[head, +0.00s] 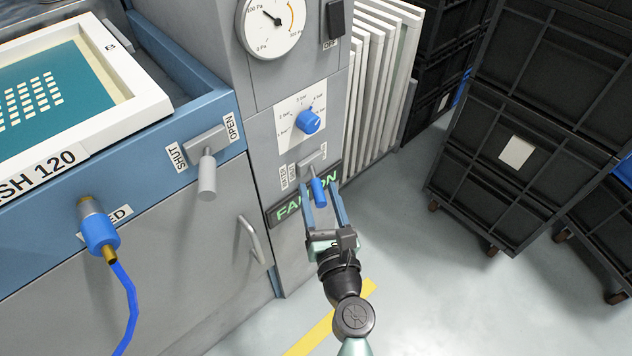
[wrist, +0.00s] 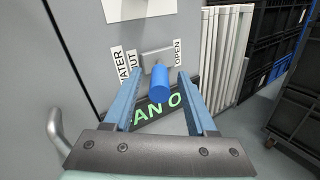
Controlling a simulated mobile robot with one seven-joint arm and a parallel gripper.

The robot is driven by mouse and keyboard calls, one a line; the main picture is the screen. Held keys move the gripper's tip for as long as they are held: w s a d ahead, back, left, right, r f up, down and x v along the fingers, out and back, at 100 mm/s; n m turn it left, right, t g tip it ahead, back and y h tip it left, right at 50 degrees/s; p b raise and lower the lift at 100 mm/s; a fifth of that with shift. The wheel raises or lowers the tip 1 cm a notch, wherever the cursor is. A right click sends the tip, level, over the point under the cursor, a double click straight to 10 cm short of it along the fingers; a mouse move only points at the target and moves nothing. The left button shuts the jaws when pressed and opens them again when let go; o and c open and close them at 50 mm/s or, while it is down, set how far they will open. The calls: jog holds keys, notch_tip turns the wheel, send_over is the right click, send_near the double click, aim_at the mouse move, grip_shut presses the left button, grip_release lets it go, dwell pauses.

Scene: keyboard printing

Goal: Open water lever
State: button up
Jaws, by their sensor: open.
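The water lever (head: 319,191) has a blue handle on a grey plate, low on the grey machine column. In the wrist view the blue handle (wrist: 160,84) points down and toward the camera. Labels beside it read WATER and SHUT on its left and OPEN (wrist: 177,53) on its right. My gripper (head: 322,200) is open. In the wrist view its two blue fingers (wrist: 157,85) stand on either side of the handle, with gaps showing on both sides. I cannot tell exactly how deep the handle sits between the fingertips.
A blue knob (head: 308,121) and a pressure gauge (head: 271,27) are above the lever. A grey shut/open lever (head: 207,176) is on the machine at left. White panels (head: 378,85) stand right of the column. Black crates (head: 520,140) stand further right. Floor between is clear.

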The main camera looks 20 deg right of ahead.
jog(key=shift+w+d, duration=0.2)
jog(key=shift+w, duration=1.25)
grip_shut()
dwell(0.4)
